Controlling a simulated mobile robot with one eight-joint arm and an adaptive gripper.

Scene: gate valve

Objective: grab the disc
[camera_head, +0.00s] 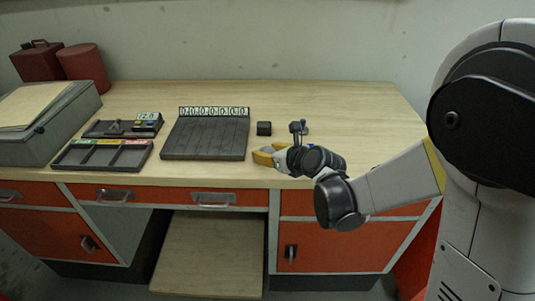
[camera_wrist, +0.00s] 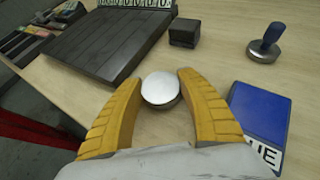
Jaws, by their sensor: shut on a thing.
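The disc (camera_wrist: 160,88) is a small, round, silvery piece with a bright flat top, seen in the wrist view. It sits between the two yellow fingers of my gripper (camera_wrist: 162,84), one on each side near the tips. My gripper is shut on it. The disc appears at or just above the wooden table top; I cannot tell whether it touches it. In the head view my gripper (camera_head: 265,155) is low at the table's front edge, and the disc cannot be made out there.
A dark slatted board (camera_head: 206,138) with a numbered strip lies to the left. A black cube (camera_head: 264,128) and a blue-handled stamp (camera_wrist: 267,43) stand behind. A blue pad (camera_wrist: 262,115) lies close to the right finger. The table's right part (camera_head: 370,120) is clear.

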